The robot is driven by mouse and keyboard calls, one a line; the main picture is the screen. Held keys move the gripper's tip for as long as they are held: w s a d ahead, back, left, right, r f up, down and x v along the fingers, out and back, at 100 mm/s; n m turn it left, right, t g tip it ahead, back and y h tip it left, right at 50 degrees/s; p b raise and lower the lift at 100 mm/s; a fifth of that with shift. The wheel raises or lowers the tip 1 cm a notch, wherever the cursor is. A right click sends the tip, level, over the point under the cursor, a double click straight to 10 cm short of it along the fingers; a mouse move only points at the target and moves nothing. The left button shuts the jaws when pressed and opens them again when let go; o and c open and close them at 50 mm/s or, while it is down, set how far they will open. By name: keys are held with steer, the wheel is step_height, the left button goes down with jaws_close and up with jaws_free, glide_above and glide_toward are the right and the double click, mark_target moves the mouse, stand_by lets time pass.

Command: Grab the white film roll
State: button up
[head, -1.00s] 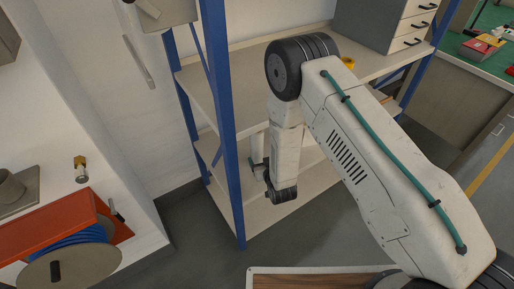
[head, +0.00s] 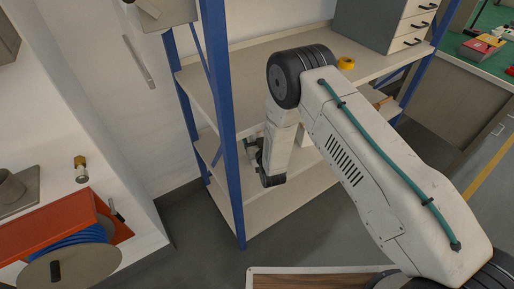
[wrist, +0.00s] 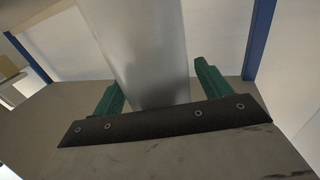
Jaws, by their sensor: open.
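The white film roll (wrist: 148,45) stands as a pale, slightly shiny cylinder in the wrist view, running up out of the top edge. My gripper (wrist: 158,80) is open, with one green finger on each side of the roll. Gaps show between the fingers and the roll, so it is not gripped. In the head view my gripper (head: 254,148) is at the lower shelves of the blue-post rack, partly hidden by my wrist. There the roll is mostly or wholly hidden behind my arm.
A blue rack post (head: 226,130) stands close left of my gripper. The upper shelf (head: 235,65) is above it, with a yellow tape roll (head: 346,63) and a grey drawer cabinet (head: 385,25). An orange cable reel (head: 75,235) is at the lower left.

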jaws_close()
steer(key=shift+r, duration=0.1)
